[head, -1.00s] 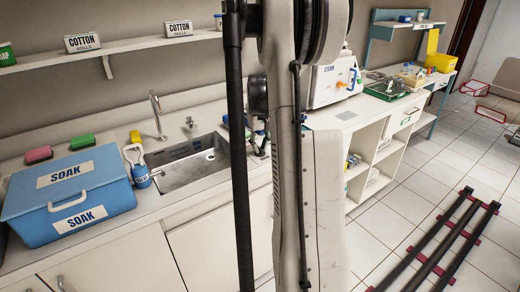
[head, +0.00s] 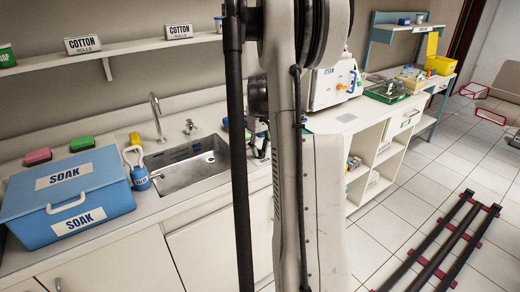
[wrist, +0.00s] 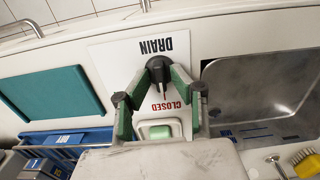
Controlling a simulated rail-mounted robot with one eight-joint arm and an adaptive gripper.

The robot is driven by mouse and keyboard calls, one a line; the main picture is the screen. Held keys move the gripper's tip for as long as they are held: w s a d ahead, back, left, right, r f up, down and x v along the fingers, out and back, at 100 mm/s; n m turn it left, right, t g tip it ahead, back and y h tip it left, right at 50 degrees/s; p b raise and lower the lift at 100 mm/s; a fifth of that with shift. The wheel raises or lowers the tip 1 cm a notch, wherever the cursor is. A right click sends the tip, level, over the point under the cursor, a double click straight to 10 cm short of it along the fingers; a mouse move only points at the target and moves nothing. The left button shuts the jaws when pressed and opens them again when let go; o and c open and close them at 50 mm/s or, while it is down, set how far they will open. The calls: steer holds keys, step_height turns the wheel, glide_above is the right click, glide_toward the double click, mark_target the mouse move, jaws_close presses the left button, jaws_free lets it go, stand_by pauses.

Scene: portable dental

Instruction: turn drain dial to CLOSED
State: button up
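The black drain dial (wrist: 159,68) sits on a white panel (wrist: 115,55) in the wrist view, which shows the panel upside down. The word DRAIN is on one side of the dial, and a red CLOSED label with a red mark is on the other. The dial's narrow lower part points roughly toward that mark. My gripper (wrist: 159,75) has its green-and-grey fingers on both sides of the dial, and the tips appear to be closed against it. The fingertips hide the dial's sides. In the head view my arm hides most of the gripper and the dial.
The steel sink (head: 187,165) lies beside the panel and also shows in the wrist view (wrist: 262,82). A pale green block (wrist: 160,129) lies between my fingers' bases in the wrist view.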

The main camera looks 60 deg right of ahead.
mark_target(260, 150)
steer(key=shift+o, duration=0.3)
steer(key=shift+r, duration=0.1)
step_height(260, 150, up, 12)
stand_by(0.4)
steer(key=shift+a, duration=0.1)
stand_by(0.4)
steer(key=w+a+r+n+t+h, duration=0.1)
steer(key=a+r, duration=0.2)
steer(key=a, duration=1)
steer(key=w+a+r+n+t, duration=0.1)
steer(key=w+a+r+t, duration=0.15)
steer(key=a, duration=1.15)
steer(key=s+a+f+t, duration=0.1)
steer(key=s+a, duration=0.3)
steer(key=a, duration=0.4)
steer(key=s+a+f+n+t, duration=0.1)
steer(key=s+a, duration=0.3)
steer(key=a, duration=0.4)
steer(key=s+a+f+n+t+y, duration=0.1)
steer(key=s+a+f, duration=0.2)
steer(key=a, duration=0.5)
steer(key=shift+s+f+t, duration=0.2)
steer(key=shift+s+t, duration=0.15)
steer(key=shift+s, duration=0.2)
